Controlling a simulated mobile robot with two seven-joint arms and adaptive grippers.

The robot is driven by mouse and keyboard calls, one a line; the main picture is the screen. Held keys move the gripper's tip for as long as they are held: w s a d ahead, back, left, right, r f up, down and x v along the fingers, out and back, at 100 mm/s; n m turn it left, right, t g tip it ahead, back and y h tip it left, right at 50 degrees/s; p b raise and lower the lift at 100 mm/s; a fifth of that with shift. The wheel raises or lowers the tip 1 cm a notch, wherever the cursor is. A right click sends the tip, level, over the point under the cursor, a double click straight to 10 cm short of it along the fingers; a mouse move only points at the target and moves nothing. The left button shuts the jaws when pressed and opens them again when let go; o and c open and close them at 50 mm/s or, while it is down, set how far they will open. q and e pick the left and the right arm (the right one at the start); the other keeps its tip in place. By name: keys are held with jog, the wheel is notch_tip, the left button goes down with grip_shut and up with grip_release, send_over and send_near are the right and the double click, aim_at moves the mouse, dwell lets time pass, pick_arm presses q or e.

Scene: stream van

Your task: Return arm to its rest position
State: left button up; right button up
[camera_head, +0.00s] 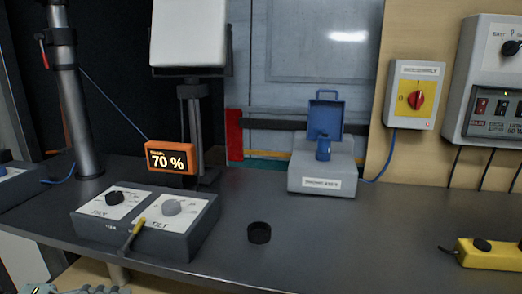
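A grey-green mechanical part, which looks like the top of my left gripper (78,290), just shows at the bottom left edge of the head view. It is low, in front of the bench's front edge, and apart from everything on the bench. Most of it is cut off by the frame, so its fingers and anything in them cannot be made out. My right gripper and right arm are not in view.
The dark bench (340,230) carries a two-knob pan/tilt box (188,240), a black cap (259,233), a grey box with a raised blue cover (322,177) and a yellow pendant (492,254). A mast (66,95) and orange 70 % display (171,158) stand left.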

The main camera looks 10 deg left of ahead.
pick_arm(q)
jog(key=s+a+f+m+g+y, duration=0.1)
jog(key=a+f+y, duration=0.15)
jog(key=f, duration=0.55)
jog(key=s+a+f+g+y, duration=0.1)
jog(key=a+f+y, duration=0.15)
jog(key=f, duration=0.55)
jog(key=s+a+f+m+g+y, duration=0.15)
jog(key=f+y, duration=0.25)
jog(key=f, duration=0.5)
jog(key=s+a+f+m+y, duration=0.6)
jog(key=a+f+m+y, duration=0.25)
jog(key=a+f, duration=0.35)
jog(key=s+d+f+n+h, duration=0.1)
jog(key=d+f, duration=0.2)
jog(key=d, duration=0.8)
jog(key=s+d+f+h, duration=0.2)
jog(key=d+f, duration=0.2)
jog(key=d, duration=0.7)
jog(key=shift+d+n+g, duration=0.35)
jog(key=shift+n, duration=0.05)
jog(key=shift+f, duration=0.1)
